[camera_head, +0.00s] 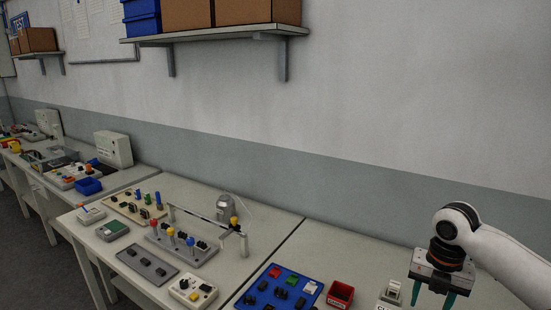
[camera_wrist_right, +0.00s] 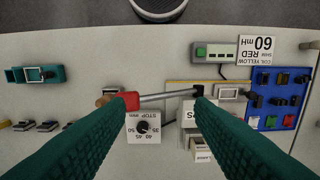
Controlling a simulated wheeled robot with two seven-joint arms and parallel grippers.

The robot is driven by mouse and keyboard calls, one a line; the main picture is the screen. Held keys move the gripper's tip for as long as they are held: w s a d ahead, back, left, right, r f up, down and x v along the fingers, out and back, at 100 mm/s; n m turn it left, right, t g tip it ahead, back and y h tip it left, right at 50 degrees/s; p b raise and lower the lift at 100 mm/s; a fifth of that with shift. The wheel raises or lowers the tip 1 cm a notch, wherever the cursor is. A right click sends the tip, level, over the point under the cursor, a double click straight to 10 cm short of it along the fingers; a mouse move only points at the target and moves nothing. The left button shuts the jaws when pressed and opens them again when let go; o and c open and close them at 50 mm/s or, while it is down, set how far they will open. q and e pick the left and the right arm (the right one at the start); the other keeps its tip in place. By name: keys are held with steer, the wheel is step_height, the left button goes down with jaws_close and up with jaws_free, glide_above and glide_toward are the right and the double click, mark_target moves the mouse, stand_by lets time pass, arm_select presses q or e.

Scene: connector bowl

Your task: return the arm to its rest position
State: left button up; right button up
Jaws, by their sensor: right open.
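My right gripper (camera_head: 432,290) hangs above the table at the lower right in the head view, with its two green fingers pointing down and apart. In the right wrist view, my right gripper (camera_wrist_right: 164,98) is open, its textured green fingers spread. A thin metal rod with a red end (camera_wrist_right: 130,101) shows between and under the fingertips; whether it touches them I cannot tell. My left gripper is in neither view.
A grey post fixture (camera_head: 182,243) is farther left. A shelf (camera_head: 215,33) hangs on the wall.

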steer(key=s+a+f+m+t+y, duration=0.1)
steer(key=s+a+f+m, duration=0.55)
steer(key=a+f, duration=0.65)
steer(key=s+a+f+m+t+y, duration=0.1)
steer(key=s+a+f+m, duration=0.1)
steer(key=s+m, duration=0.4)
steer(key=s+a+f+m+t, duration=0.1)
steer(key=s+a+f+m, duration=0.15)
steer(key=s+m, duration=0.35)
steer(key=s+d+m+h, duration=0.2)
steer(key=s+d+m, duration=0.4)
steer(key=s+m, duration=0.25)
step_height(320, 180, down, 29)
steer(key=b, duration=0.4)
arm_select(q)
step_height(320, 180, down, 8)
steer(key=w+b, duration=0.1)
steer(key=b, duration=0.2)
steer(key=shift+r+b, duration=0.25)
steer(key=shift+b, duration=0.05)
arm_select(e)
steer(key=s+d+f+g, duration=0.2)
steer(key=s+d+f, duration=0.1)
steer(key=s+f, duration=1.4)
step_height(320, 180, down, 4)
steer(key=shift+s+f, duration=0.2)
steer(key=shift+f, duration=0.05)
